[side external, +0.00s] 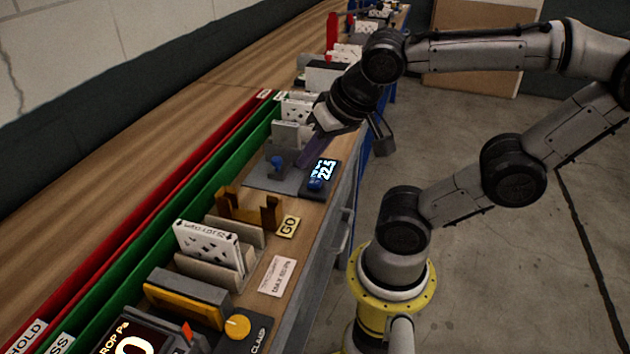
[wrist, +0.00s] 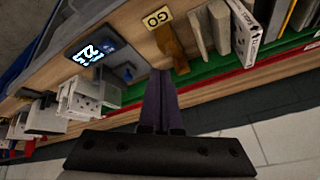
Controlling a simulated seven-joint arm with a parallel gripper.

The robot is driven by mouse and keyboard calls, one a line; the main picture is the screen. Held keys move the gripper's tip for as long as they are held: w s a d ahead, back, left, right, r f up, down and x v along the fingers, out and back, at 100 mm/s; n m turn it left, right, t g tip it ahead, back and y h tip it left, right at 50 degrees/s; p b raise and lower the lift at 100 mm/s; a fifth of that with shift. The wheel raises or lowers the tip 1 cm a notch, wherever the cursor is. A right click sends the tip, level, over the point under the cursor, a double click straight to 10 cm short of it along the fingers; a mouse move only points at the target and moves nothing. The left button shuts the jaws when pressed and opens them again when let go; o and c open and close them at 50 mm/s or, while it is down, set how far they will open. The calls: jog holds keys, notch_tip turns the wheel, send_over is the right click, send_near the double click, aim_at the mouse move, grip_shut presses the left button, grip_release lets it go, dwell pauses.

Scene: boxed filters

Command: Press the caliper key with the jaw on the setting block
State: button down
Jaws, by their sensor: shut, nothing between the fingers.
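The caliper station has a dark display (side external: 323,169) reading what looks like 22.5, also lit in the wrist view (wrist: 90,52). A small blue key (side external: 316,184) sits at the display's near end. A blue knob-like part (side external: 278,162) stands on the grey plate (side external: 262,183) left of the display. My gripper (side external: 304,163) is shut and empty, its dark purple fingers pointing down over the plate between the blue knob and the display. In the wrist view, my fingertips (wrist: 160,73) lie right of the station. I cannot tell the jaw from the setting block, nor whether my fingertips touch anything.
An orange-brown cradle (side external: 250,212) with a GO label (side external: 289,226) stands nearer on the bench. White perforated filters (side external: 210,245) stand in holders. Green (side external: 160,203) and red (side external: 130,183) channels run along the bench's left side.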

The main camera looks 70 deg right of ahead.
jog(key=w+d+m+h, duration=0.25)
jog(key=d+m, duration=0.35)
jog(key=m, duration=0.3)
jog(key=m+h, duration=0.4)
send_over(312, 179)
jog(key=s+a, duration=0.1)
jog(key=a, duration=0.1)
jog(key=shift+s+d+f+y, duration=0.1)
jog(key=shift+f+y, duration=0.05)
jog(key=shift+f, duration=0.6)
jog(key=shift+s+d+f+y, duration=0.1)
jog(key=shift+f, duration=0.65)
jog(key=shift+a+f, duration=0.1)
jog(key=shift+f, duration=4.3)
jog(key=shift+f, duration=0.15)
jog(key=shift+f, duration=0.3)
jog(key=shift+f, duration=0.5)
